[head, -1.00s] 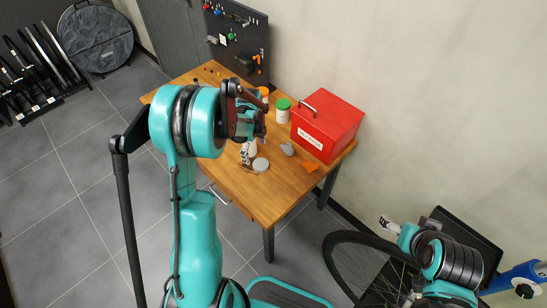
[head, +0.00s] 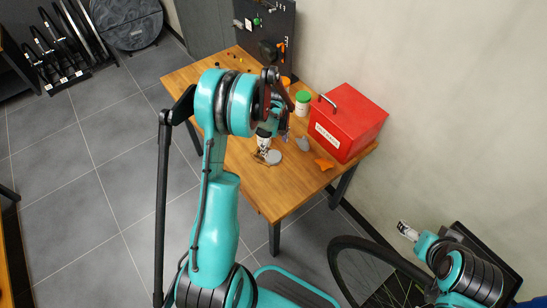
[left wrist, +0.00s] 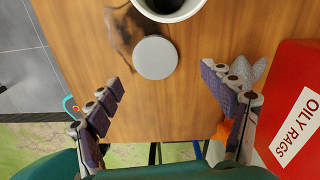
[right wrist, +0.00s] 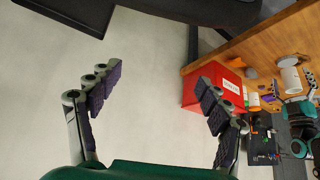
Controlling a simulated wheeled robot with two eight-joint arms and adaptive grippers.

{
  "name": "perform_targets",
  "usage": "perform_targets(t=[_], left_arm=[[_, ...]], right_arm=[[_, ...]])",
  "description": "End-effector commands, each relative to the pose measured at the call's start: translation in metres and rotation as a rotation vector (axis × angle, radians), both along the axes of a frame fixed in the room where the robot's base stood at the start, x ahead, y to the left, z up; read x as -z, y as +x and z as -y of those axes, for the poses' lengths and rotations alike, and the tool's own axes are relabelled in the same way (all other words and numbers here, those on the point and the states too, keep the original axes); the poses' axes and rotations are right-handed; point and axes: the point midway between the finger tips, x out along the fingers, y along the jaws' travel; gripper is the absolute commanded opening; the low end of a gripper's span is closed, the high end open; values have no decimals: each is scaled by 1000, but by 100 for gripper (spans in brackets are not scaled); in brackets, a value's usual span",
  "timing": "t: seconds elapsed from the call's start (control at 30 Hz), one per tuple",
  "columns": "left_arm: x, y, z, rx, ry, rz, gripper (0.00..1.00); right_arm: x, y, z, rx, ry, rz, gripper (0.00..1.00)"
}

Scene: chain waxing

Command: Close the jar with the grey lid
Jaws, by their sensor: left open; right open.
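The grey lid (head: 273,157) is a flat round disc lying on the wooden table. In the left wrist view the lid (left wrist: 155,57) lies beyond and between the fingertips, untouched. The white jar (left wrist: 168,8) stands uncovered just past it, cut by the top edge, with dark contents showing. In the head view the jar (head: 264,142) is partly hidden by my left gripper. My left gripper (head: 275,130) is open and empty above the table, over the jar and lid area. My right gripper (head: 408,231) is open and empty, away from the table at the lower right.
A red oily-rags box (head: 345,122) stands at the table's right end. A green-capped jar (head: 302,103), a grey item (head: 303,144) and an orange item (head: 323,164) lie near it. A dark pegboard (head: 266,30) stands behind. A bicycle wheel (head: 345,262) is below my right arm.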

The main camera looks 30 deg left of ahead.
Motion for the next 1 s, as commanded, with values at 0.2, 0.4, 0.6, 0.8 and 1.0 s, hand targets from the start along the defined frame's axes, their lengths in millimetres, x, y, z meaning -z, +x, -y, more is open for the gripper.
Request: perform_targets(t=[0.2, 0.4, 0.6, 0.8, 1.0], left_arm=[[4, -1, -1, -1, 0, 0, 81], [32, -4, -6, -1, 0, 0, 81], [53, -4, -6, 0, 0, 0, 81], [51, -5, -6, 0, 0, 0, 81], [51, -5, -6, 0, 0, 0, 58]], right_arm=[[2, 0, 0, 0, 0, 0, 78], [19, 0, 0, 0, 0, 0, 78], [27, 0, 0, 0, 0, 0, 78], [25, 0, 0, 0, 0, 0, 78], [25, 0, 0, 0, 0, 0, 78]])
